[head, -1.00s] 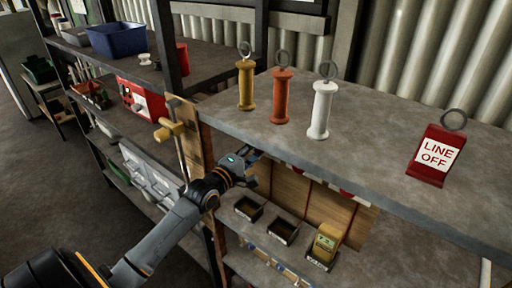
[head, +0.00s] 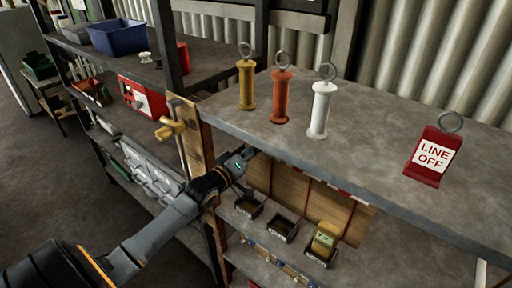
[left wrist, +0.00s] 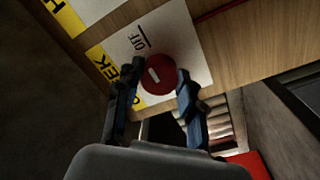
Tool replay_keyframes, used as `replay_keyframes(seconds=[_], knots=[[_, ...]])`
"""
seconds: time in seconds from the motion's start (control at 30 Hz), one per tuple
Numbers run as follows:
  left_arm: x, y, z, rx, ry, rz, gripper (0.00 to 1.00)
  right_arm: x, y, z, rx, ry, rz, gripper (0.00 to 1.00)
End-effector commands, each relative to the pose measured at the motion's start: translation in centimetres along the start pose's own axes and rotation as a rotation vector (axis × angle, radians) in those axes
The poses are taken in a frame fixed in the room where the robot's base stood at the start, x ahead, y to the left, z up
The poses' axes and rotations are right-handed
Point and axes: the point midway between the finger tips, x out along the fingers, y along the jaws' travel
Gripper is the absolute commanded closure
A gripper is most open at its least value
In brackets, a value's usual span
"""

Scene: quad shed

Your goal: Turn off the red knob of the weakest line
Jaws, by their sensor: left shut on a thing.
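In the left wrist view a round red knob (left wrist: 155,73) with a short white mark sits on a white plate (left wrist: 186,32) on a wooden board. The word OFF and a black line are printed beside it. A yellow label (left wrist: 101,62) ending in "EEK" lies left of it. My left gripper (left wrist: 160,78) has its dark fingers on both sides of the knob and is shut on it. In the head view my left gripper (head: 246,155) reaches under the top shelf's edge, its fingertips hidden. The right gripper is out of view.
On the top shelf (head: 375,150) stand yellow (head: 246,84), orange (head: 281,97) and white (head: 320,110) ringed handles and a red LINE OFF tag (head: 433,155). Below are small dark trays (head: 283,229) and a yellow device (head: 325,238). A wooden post (head: 190,140) stands near my arm.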

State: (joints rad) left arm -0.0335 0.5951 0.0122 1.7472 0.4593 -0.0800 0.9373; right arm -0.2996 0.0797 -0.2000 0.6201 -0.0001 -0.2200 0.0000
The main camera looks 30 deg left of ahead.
Motion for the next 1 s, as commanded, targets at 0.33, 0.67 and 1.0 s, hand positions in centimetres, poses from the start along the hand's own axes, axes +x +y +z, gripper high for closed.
replay_keyframes(seconds=[0.33,0.67,1.0], knots=[[-0.01,-0.06,0.07,0.03,-0.002,-0.001,0.93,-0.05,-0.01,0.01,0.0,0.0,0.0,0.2],[-0.01,-0.06,0.06,0.029,-0.002,-0.001,0.41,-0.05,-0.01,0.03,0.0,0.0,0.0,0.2],[-0.09,-0.04,0.04,0.027,-0.002,0.0,0.38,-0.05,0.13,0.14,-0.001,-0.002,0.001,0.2]])
